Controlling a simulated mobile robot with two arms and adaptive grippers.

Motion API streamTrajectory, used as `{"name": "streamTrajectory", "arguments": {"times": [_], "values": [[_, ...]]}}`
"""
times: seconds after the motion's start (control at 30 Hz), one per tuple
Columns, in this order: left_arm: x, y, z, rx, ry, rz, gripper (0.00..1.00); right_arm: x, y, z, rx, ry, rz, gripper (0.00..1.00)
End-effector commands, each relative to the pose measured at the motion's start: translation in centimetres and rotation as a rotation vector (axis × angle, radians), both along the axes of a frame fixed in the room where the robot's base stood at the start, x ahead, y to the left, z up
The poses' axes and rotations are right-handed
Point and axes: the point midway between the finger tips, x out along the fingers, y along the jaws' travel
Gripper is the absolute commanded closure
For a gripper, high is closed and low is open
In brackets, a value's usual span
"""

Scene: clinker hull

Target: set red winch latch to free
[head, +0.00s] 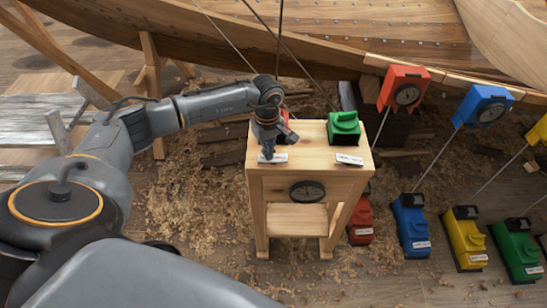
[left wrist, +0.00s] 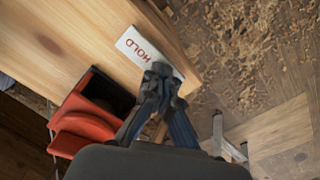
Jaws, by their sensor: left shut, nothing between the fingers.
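A red latch unit (left wrist: 84,118) with a dark opening sits on top of the wooden stand (head: 312,182). In the head view it is mostly hidden behind my left gripper (head: 267,152), with a little red (head: 284,117) showing. A white plate reading HOLD in red (left wrist: 146,47) lies beside it near the stand's edge. My left gripper is shut and empty. In the left wrist view its fingertips (left wrist: 160,72) overlap the plate's edge; whether they touch it I cannot tell. My right gripper is not in view.
A green latch unit (head: 344,128) with a white plate (head: 349,159) is on the stand's right half. Red (head: 361,223), blue (head: 411,225), yellow (head: 465,240) and green (head: 517,252) boxes stand on the floor to the right. The wooden hull (head: 330,52) rises behind.

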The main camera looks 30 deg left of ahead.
Motion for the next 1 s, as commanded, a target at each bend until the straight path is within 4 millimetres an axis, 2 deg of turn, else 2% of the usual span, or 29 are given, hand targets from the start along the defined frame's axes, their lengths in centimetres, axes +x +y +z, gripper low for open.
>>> {"name": "streamTrajectory", "arguments": {"times": [0.17, 1.0], "values": [[-0.3, -0.1, 0.1, 0.000, 0.009, -0.002, 1.00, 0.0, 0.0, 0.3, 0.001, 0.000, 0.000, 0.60], [-0.2, 0.0, 6.8, 0.000, 0.004, -0.001, 1.00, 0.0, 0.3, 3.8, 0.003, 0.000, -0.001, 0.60]]}}
